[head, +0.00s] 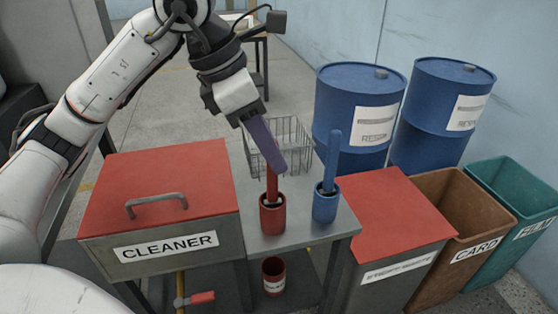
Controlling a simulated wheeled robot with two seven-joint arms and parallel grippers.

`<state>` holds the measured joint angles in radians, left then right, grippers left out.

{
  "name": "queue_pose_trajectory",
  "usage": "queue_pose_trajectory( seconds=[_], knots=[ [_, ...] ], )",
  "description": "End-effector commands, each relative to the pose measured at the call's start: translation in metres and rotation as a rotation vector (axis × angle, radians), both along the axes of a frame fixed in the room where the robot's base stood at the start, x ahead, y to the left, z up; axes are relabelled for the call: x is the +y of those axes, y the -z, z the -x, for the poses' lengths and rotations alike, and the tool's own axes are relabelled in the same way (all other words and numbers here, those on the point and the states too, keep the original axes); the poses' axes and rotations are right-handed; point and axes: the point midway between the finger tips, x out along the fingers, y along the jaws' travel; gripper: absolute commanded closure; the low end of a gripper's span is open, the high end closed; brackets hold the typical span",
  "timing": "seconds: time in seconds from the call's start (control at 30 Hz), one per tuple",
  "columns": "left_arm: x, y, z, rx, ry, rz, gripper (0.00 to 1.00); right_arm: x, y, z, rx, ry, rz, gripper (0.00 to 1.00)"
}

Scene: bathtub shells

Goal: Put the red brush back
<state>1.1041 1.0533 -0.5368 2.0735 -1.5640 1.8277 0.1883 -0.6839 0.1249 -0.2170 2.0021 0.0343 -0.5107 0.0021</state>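The red brush (272,184) stands upright, its lower end inside the red holder (272,217) on the grey table. Its upper part is hidden behind a purple finger of my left gripper (276,164), which points down at the brush from above. Only one finger shows clearly, so I cannot tell whether it is closed on the handle or beside it. A blue brush (332,158) stands in a blue holder (326,207) just right of the red one. My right gripper is out of view.
A wire basket (295,133) sits behind the holders. A red-topped CLEANER box (165,245) is on the left and another red-topped bin (395,215) on the right. Two blue drums (352,104) stand behind. Another red cup (273,272) is below the tabletop.

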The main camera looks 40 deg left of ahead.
Motion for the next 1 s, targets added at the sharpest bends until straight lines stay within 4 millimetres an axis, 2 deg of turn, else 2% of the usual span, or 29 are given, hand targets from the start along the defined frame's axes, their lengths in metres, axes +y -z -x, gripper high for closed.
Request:
queue_pose_trajectory(
  seconds=[0.03,0.1,0.23,0.37,1.0],
  knots=[
    [0.003,-0.014,0.003,-0.005,-0.001,0.0,0.69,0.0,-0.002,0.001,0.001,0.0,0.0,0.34],
    [0.007,-0.028,0.008,-0.004,-0.002,0.0,0.69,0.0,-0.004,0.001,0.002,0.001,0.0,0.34],
    [0.013,-0.049,0.014,-0.005,-0.002,0.001,0.69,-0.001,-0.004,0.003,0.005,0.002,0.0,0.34],
    [0.017,-0.062,0.019,-0.003,-0.001,0.0,0.69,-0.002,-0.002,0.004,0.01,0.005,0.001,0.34],
    [0.019,-0.067,0.022,0.0,0.0,0.0,0.69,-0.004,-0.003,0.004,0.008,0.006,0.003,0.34]
  ],
)
